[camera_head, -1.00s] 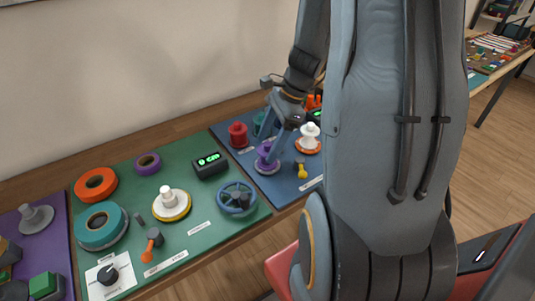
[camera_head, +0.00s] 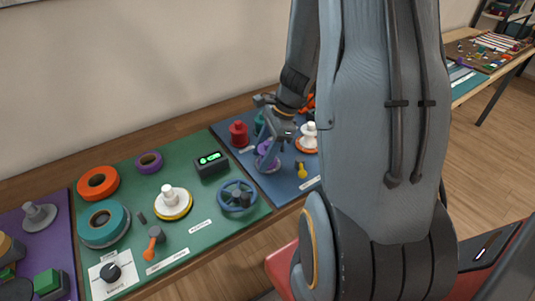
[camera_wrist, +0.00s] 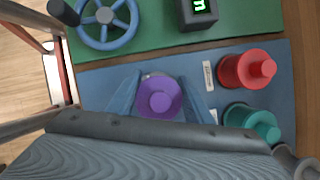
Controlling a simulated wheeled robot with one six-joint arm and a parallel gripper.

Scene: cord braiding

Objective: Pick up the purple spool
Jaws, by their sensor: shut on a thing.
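The purple spool (camera_head: 264,149) is at the blue mat in the head view, partly hidden by my gripper (camera_head: 268,158). In the wrist view the purple spool (camera_wrist: 160,97) sits between the two blue fingers of my gripper (camera_wrist: 161,98), with its round top and knob facing the camera. The fingers are shut on it, one on each side. A grey round base shows beneath it in the wrist view. I cannot tell for sure how far the spool is above that base.
A red spool (camera_wrist: 248,69) and a teal spool (camera_wrist: 252,121) stand close by on the blue mat (camera_wrist: 100,84). A white spool (camera_head: 308,133) and a yellow knob (camera_head: 301,170) are to the right. A blue handwheel (camera_head: 237,195) and a display box (camera_head: 211,164) stand on the green mat.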

